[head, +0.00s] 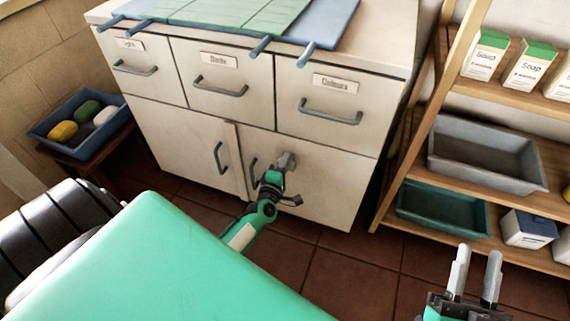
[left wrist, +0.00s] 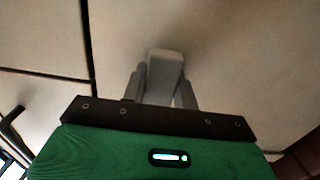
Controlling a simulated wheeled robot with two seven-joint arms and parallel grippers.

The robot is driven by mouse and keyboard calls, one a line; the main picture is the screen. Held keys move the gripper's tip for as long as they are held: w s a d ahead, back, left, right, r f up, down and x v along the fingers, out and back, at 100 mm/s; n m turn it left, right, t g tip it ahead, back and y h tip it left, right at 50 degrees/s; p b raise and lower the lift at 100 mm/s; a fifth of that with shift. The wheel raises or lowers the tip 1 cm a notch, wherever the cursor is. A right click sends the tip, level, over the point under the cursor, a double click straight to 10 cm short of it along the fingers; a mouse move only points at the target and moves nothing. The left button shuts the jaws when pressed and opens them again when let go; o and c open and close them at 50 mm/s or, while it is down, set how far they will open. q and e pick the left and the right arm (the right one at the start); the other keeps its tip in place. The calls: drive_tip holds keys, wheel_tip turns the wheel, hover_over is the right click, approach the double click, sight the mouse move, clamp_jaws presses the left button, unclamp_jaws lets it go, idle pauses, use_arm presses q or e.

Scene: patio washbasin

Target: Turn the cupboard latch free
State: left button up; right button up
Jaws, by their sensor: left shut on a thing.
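The white cupboard (head: 335,190) has two lower doors with dark bar handles. A grey latch (left wrist: 166,68) sits on the right-hand door, and its block shows between my fingers in the left wrist view. My left gripper (head: 284,164) is at the upper part of that door in the head view, shut on the latch, with one finger on each side of it. The gripper and arm hide much of the latch in the head view. Both lower doors look closed. My right gripper (head: 477,252) is open and empty at the lower right, away from the cupboard.
Three labelled drawers (head: 211,80) are above the doors, with a blue rack and green cloth on top. A wooden shelf (head: 405,165) with trays and soap boxes stands right. A blue tray (head: 110,129) of soaps sits left. Tiled floor (head: 350,275) before the cupboard is clear.

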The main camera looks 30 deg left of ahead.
use_arm(q)
drive_tip(key=o, duration=1)
drive_tip(key=p+v, duration=0.1)
drive_tip(key=v, duration=1.2)
drive_tip(key=shift+s+d+p, duration=0.15)
drive_tip(key=shift+s+p, duration=0.2)
drive_tip(key=shift+p, duration=0.05)
use_arm(e)
wheel_tip(320, 180, down, 8)
drive_tip(key=a+g, duration=0.2)
drive_tip(key=g, duration=0.3)
drive_tip(key=shift+s+a, duration=0.2)
drive_tip(key=shift+s, duration=0.05)
